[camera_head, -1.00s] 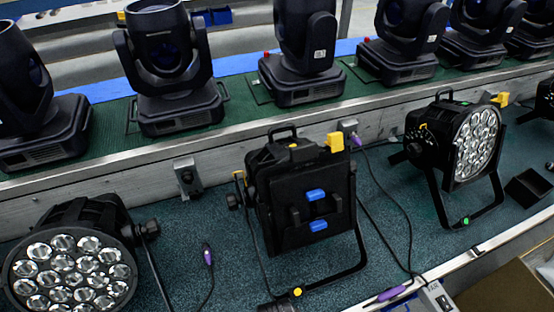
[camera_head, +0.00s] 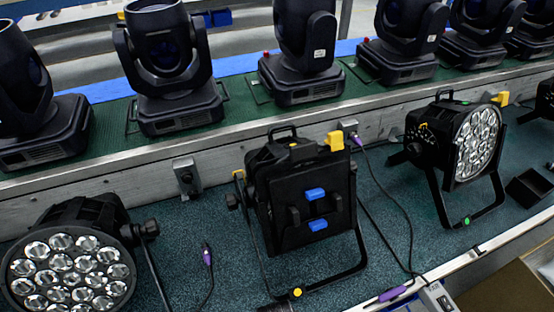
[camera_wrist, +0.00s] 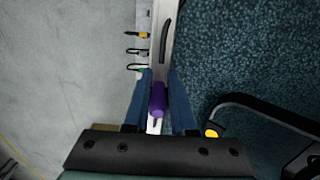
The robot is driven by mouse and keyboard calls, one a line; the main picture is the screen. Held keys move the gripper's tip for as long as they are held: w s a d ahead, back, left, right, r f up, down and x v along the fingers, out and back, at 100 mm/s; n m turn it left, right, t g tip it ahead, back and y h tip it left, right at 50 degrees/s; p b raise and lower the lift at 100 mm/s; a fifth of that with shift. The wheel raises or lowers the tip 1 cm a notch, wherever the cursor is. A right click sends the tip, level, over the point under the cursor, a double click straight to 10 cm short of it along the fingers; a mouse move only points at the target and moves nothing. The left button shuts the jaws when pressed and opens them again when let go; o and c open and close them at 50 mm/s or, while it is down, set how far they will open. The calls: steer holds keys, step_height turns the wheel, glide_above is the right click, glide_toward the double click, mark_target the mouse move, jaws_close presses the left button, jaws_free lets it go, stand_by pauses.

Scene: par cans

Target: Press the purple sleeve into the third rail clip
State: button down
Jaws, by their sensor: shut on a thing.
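In the wrist view the purple sleeve (camera_wrist: 158,98) lies lengthwise between the two blue fingers of my gripper (camera_wrist: 158,90). The gripper is shut on it. The sleeve is over or against the pale rail (camera_wrist: 156,127) along the table's front edge; I cannot tell whether they touch. A dark strip (camera_wrist: 166,38) lies on the rail beyond it. I cannot make out which part is the third clip. In the head view a purple sleeve (camera_head: 392,294) shows by the front edge at the bottom; I cannot tell if it is the same one. My gripper is not clear there.
A stage light (camera_head: 305,180) stands mid-table; its yoke with a yellow knob (camera_wrist: 211,133) is right of my gripper. Small yellow, black and green-tipped leads (camera_wrist: 137,51) stick out left of the rail. A lens-front light (camera_head: 70,265) stands left. Bare floor (camera_wrist: 60,70) lies beyond the edge.

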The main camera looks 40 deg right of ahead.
steer(key=shift+s+f, duration=0.15)
steer(key=shift+f, duration=0.15)
steer(key=c, duration=0.7)
jaws_free()
steer(key=r, duration=1.3)
steer(key=shift+w+p, duration=0.2)
steer(key=shift+p, duration=0.2)
